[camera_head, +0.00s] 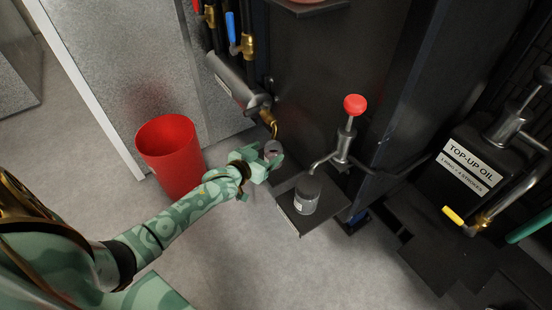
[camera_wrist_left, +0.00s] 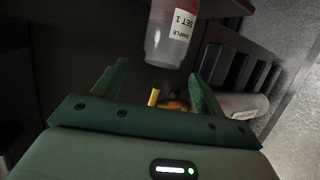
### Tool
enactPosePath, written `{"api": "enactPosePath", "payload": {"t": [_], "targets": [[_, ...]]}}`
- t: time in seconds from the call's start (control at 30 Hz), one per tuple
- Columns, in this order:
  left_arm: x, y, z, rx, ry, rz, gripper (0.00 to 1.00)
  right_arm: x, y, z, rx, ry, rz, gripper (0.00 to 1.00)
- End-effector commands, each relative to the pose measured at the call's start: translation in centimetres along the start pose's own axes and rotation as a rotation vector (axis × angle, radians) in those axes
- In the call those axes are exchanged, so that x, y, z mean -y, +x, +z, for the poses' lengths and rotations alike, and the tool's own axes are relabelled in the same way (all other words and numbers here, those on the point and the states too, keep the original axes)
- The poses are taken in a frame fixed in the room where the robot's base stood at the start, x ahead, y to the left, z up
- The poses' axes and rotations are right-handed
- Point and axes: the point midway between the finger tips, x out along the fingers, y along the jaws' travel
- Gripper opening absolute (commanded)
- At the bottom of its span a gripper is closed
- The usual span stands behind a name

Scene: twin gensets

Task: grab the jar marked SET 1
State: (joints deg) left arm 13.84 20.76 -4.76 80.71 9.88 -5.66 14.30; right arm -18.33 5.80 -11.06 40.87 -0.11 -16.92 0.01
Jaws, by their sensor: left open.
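A small jar (camera_wrist_left: 172,35) with a white label reading SAMPLE SET 1 shows at the top of the left wrist view, just beyond my left fingers. In the head view a small grey jar top (camera_head: 272,148) shows at my left gripper (camera_head: 270,161), partly hidden by it. My left gripper (camera_wrist_left: 158,88) is open, its two green fingers spread, with the jar ahead between their lines. I cannot tell whether they touch it. A second jar (camera_head: 306,194) with a pale label stands on the dark shelf plate (camera_head: 322,222) to the right. My right gripper is not in view.
A red bin (camera_head: 169,155) stands left of my gripper. A brass tap (camera_head: 267,117) hangs just above it, below a grey cylinder (camera_head: 230,80). A red-knobbed pump (camera_head: 345,135) rises behind the second jar. The TOP-UP OIL tank (camera_head: 470,165) is at right. Floor in front is clear.

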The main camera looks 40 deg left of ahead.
Motion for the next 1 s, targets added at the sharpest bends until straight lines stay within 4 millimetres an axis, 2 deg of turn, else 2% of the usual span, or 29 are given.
{"api": "enactPosePath", "payload": {"t": [0.23, 0.37, 0.63, 0.67, 0.8, 0.83, 0.97, 1.0], "targets": [[0.4, 3.3, 1.1, 0.005, 0.003, -0.001, 0.71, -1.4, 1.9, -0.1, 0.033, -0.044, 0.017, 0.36], [0.3, 5.0, 0.9, 0.005, 0.002, 0.0, 0.71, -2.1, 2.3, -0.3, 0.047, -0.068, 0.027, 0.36], [0.3, 5.4, 0.2, -0.001, 0.001, 0.0, 0.71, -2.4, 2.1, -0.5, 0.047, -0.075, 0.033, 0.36], [0.3, 5.4, 0.2, -0.001, 0.001, 0.0, 0.68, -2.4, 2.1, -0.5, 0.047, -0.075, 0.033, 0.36], [0.3, 5.4, 0.2, 0.0, 0.001, 0.0, 0.29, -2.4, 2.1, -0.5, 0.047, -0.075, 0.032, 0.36], [0.3, 5.4, 0.2, 0.0, 0.001, 0.0, 0.24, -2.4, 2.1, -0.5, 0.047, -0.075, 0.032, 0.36], [0.3, 5.4, 0.3, 0.001, 0.001, 0.0, 0.22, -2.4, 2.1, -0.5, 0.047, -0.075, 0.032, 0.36], [0.3, 5.4, 0.2, 0.001, 0.001, 0.0, 0.18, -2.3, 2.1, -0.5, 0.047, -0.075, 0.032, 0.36]]}}
